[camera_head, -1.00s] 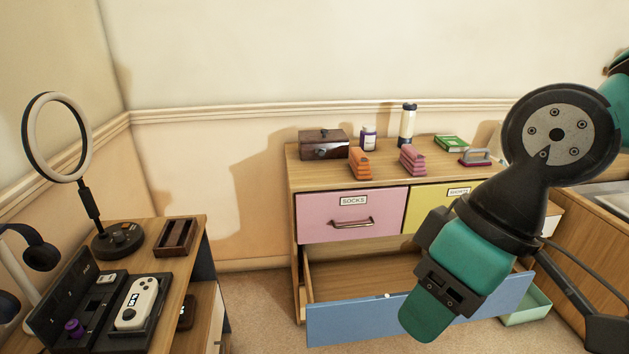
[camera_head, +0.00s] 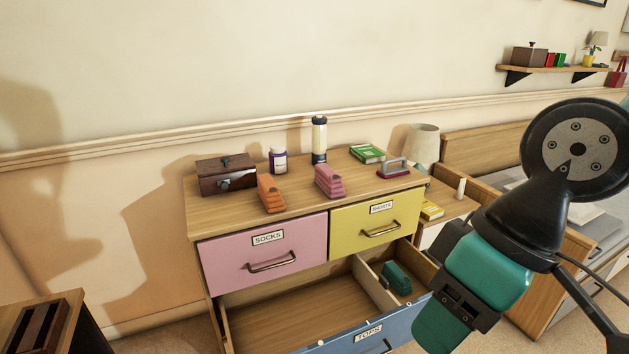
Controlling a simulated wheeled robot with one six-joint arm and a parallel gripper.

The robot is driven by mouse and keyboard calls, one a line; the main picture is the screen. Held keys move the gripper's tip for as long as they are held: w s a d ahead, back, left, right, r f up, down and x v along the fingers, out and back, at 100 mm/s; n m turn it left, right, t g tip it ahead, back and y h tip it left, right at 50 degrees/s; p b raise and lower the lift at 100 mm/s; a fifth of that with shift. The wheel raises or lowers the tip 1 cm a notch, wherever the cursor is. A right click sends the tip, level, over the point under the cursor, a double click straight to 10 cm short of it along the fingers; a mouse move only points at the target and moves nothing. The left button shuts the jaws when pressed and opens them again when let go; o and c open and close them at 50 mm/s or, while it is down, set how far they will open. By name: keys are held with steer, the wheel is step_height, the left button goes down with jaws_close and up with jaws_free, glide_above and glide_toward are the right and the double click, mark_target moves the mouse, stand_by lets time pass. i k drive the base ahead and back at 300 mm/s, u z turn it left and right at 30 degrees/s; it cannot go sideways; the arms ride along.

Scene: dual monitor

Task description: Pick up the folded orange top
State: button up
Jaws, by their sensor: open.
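The folded orange top (camera_head: 271,194) lies on the dresser top (camera_head: 230,222), near its front edge, above the pink drawer. It is a small stepped stack of cloth and nothing covers it. A folded pink garment (camera_head: 330,182) lies to its right, a short gap away. My black and teal arm stands at the right of the picture, well apart from the orange top. The fingers of my gripper do not show.
A green book (camera_head: 367,154) lies farther right. The blue drawer marked TOPS (camera_head: 350,341) is pulled out, holding a teal folded item (camera_head: 397,278).

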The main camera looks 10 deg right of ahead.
mark_target(269, 191)
steer(key=z, duration=0.2)
steer(key=i, duration=0.75)
steer(key=u, duration=0.7)
steer(key=i, duration=0.65)
steer(key=u, duration=0.65)
